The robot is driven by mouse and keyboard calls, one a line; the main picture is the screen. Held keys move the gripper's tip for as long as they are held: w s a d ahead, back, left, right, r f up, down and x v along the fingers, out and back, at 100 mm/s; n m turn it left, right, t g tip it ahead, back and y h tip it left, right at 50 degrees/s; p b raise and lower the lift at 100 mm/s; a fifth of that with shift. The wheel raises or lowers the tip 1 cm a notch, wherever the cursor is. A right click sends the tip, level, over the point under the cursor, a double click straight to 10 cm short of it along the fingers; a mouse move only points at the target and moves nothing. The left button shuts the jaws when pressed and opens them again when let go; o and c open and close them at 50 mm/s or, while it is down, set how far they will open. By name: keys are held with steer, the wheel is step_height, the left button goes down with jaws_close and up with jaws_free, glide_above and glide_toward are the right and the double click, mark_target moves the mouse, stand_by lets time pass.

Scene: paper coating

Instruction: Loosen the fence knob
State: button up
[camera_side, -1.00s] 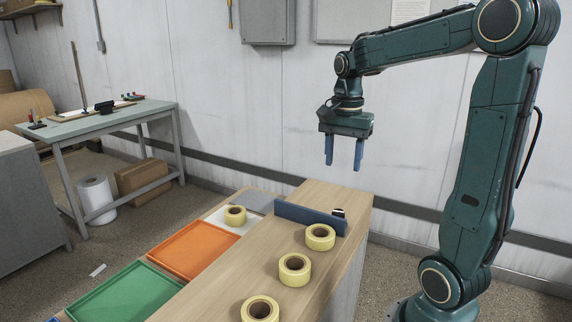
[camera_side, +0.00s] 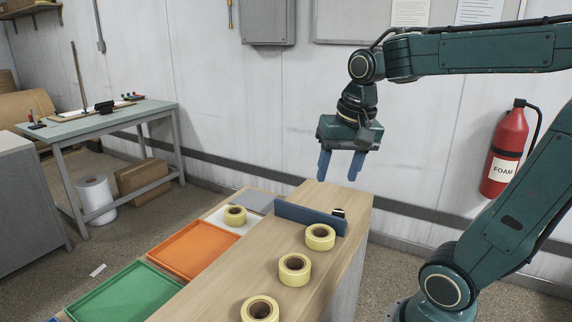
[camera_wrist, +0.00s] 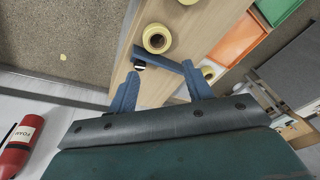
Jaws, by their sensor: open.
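The fence (camera_side: 309,217) is a long blue bar lying across the far end of the wooden bench top (camera_side: 225,283). The fence knob (camera_side: 338,212) is a small black piece with a pale part, at the fence's right end. In the wrist view the knob (camera_wrist: 139,65) shows at one end of the fence (camera_wrist: 166,62), just beyond my fingers. My gripper (camera_side: 340,170) is open and empty, with its two blue fingers pointing down. It is above and behind the fence, apart from it. It also shows in the wrist view (camera_wrist: 163,98).
Several yellow tape rolls (camera_side: 320,237) stand along the bench in front of the fence; another (camera_side: 235,215) sits on a white tray. An orange tray (camera_side: 194,249) and a green tray (camera_side: 124,293) lie on the left. A red extinguisher (camera_side: 505,150) hangs on the wall.

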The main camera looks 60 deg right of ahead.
steer(key=s+a+f+n+t, duration=0.2)
steer(key=s+a+n+t, duration=0.1)
steer(key=s+a+n, duration=0.2)
steer(key=shift+s+a+n+y, duration=0.35)
steer(key=shift+a+n, duration=1.05)
steer(key=shift+n, duration=0.9)
steer(key=shift+w, duration=0.1)
